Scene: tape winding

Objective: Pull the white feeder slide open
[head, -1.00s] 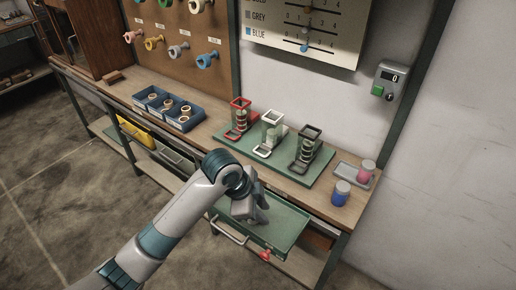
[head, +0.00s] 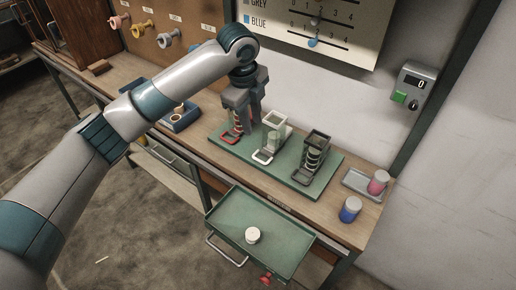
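The white feeder (head: 275,134) stands in the middle of the green base, between the red feeder (head: 236,132) and the dark grey feeder (head: 317,150). Its white slide handle (head: 264,157) lies low at its front. How far the slide is out is too small to tell. My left gripper (head: 245,121) points down over the red feeder, just left of the white one, and hides part of the red one. Its fingers look apart, with nothing visibly held. My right gripper is out of view.
Below the bench edge a green drawer tray (head: 225,215) stands out, with a small white round piece (head: 252,235) in it. Blue bins (head: 185,124) are partly behind my arm.

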